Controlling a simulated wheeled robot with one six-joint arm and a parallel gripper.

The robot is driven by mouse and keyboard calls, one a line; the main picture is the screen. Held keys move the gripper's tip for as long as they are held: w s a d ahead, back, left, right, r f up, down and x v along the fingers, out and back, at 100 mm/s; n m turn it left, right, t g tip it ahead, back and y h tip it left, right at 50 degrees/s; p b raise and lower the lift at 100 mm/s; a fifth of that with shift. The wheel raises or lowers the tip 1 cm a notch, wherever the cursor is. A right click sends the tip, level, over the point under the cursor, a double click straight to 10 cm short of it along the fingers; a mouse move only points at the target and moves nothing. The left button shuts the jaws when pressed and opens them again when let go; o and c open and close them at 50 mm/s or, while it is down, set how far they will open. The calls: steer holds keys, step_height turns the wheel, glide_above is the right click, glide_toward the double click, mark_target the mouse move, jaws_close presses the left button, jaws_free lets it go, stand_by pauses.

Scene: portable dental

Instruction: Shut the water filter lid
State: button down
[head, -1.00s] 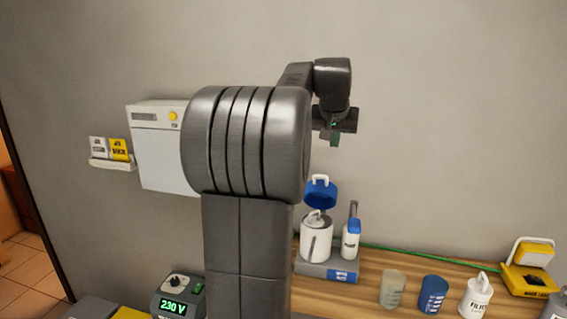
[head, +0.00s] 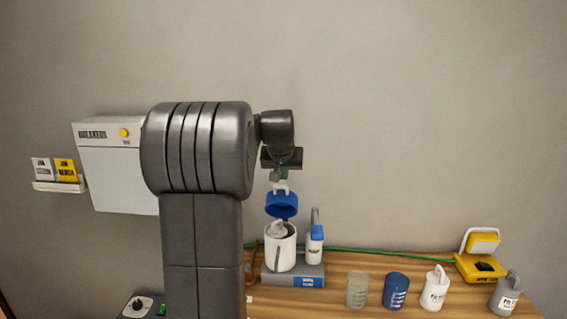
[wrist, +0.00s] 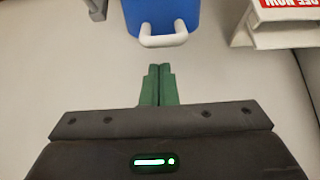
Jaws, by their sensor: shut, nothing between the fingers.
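The water filter is a white canister (head: 280,252) on a grey base (head: 293,277) on the wooden bench. Its blue lid (head: 282,206) stands open, tilted up above the canister's rear, with a white loop handle on it. In the wrist view the blue lid (wrist: 163,12) is at the top, with its white handle (wrist: 163,38) facing my fingers. My gripper (wrist: 158,72) is shut and empty, its green fingertips just short of the handle and apart from it. In the head view my gripper (head: 282,177) is just above the lid; its fingertips are hard to make out there.
A bottle with a blue band (head: 315,247) stands close right of the canister. A clear cup (head: 358,290), a blue cup (head: 396,291) and a white container (head: 434,290) stand farther right. A yellow device (head: 481,267) is at the back right. A white wall box (head: 115,165) is left.

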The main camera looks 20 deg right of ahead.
steer(key=shift+s+a, duration=0.25)
steer(key=shift+s, duration=0.25)
steer(key=shift+s+f, duration=0.15)
steer(key=shift+f, duration=0.15)
steer(key=shift+s+a, duration=0.1)
